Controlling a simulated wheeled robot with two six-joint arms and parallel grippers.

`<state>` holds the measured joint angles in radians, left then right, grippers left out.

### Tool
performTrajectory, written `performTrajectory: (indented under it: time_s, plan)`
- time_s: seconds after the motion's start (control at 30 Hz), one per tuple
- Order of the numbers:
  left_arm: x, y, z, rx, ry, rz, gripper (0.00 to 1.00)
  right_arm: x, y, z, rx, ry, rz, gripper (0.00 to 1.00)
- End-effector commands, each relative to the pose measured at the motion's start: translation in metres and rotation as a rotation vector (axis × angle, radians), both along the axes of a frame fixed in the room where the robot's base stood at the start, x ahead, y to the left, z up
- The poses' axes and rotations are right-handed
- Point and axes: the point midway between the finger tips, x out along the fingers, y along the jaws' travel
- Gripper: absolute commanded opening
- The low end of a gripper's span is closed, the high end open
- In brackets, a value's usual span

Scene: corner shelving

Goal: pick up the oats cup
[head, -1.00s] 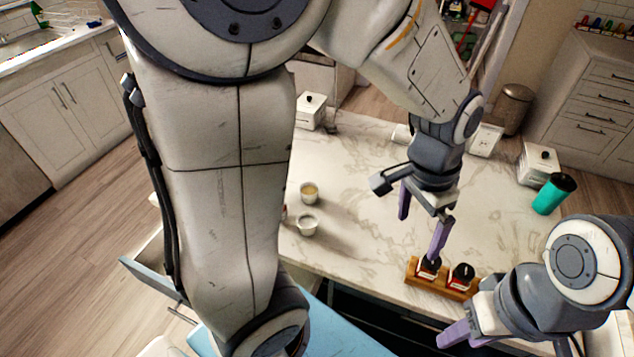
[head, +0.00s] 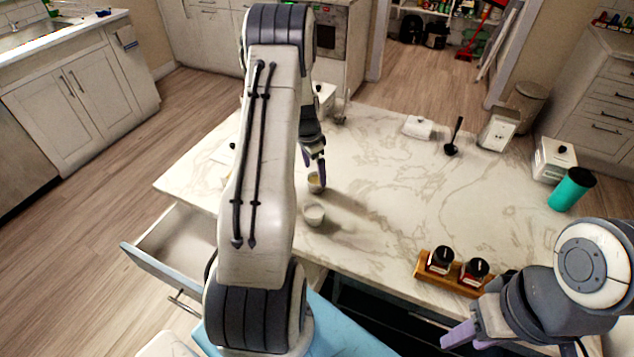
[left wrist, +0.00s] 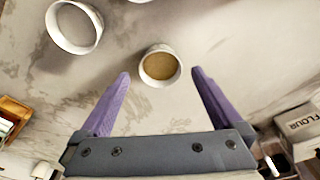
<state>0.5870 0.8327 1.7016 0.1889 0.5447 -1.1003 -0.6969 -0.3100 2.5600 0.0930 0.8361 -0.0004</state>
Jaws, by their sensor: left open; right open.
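The oats cup (head: 315,187), a small white cup with tan contents, stands upright on the marble counter. In the left wrist view the oats cup (left wrist: 160,67) shows between the two purple fingertips, with a gap on each side. My left gripper (head: 314,165) is open and empty above the cup, and its arm partly hides it in the head view. How far the fingertips are above the counter I cannot tell. My right gripper (head: 462,335) is open and empty at the lower right, away from the cup.
A second white cup (head: 313,214) stands just in front of the oats cup; it shows at the upper left in the wrist view (left wrist: 74,27). A wooden rack (head: 450,272) with dark-lidded jars is at the counter's front. The counter's middle is clear.

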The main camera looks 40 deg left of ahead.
Motion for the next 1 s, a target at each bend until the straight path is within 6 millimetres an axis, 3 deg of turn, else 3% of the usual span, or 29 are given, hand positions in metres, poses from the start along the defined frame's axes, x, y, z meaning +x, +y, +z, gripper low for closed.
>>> performTrajectory:
  time_s: [0.17,0.47,0.73,0.77,0.9,0.97,1.0]
  plan:
    - [0.002,-0.001,-0.012,-0.002,0.002,0.0,1.0,0.0,0.0,0.007,0.0,0.0,0.0,0.45]
    - [0.007,-0.002,-0.051,0.0,0.0,0.0,1.0,0.0,0.0,0.02,0.0,0.0,0.0,0.45]
    - [0.008,-0.002,-0.056,0.0,-0.001,0.001,1.0,0.0,0.0,0.02,0.0,0.0,0.0,0.45]
    - [0.008,-0.002,-0.056,0.0,-0.001,0.001,0.96,0.0,0.0,0.02,0.0,0.0,0.0,0.45]
    - [0.008,-0.002,-0.055,0.0,-0.001,0.001,0.43,0.0,0.0,0.02,0.0,0.0,0.0,0.45]
    - [0.008,-0.002,-0.055,0.0,-0.001,0.001,0.2,0.0,0.0,0.02,0.0,0.0,0.0,0.45]
    - [0.008,-0.001,-0.055,0.0,-0.001,0.001,0.15,0.0,0.0,0.02,0.0,0.0,0.0,0.45]
